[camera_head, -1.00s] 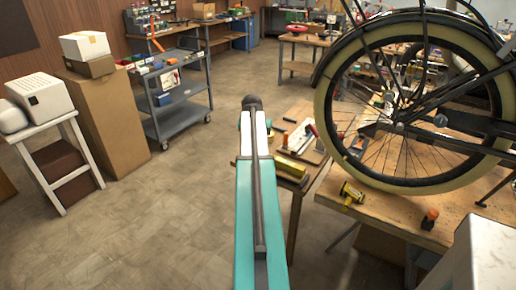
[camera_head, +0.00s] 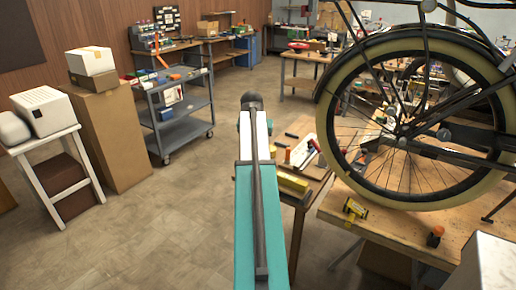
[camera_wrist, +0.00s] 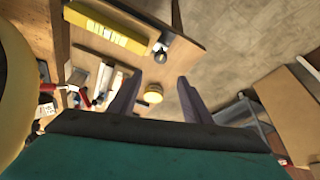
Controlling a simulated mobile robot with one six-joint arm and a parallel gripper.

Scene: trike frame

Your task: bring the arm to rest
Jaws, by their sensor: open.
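My gripper (camera_wrist: 157,92) shows in the wrist view with its two dark fingers spread apart and nothing held between them. A small round yellow thing (camera_wrist: 153,94) appears in the gap between the fingers, but I cannot tell how far below it is. In the head view my teal and white arm (camera_head: 258,215) stretches straight ahead from the bottom middle; the fingers are not visible there. The arm overlaps the left edge of a small wooden table in the picture.
A bicycle wheel (camera_head: 335,105) stands over the wooden workbench (camera_head: 400,232) at right. The small table carries a yellow block (camera_head: 294,184), also in the wrist view (camera_wrist: 105,28). A grey cart (camera_head: 183,133), a tall cardboard box (camera_head: 112,135) and a white stand (camera_head: 45,192) are left. Floor between is clear.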

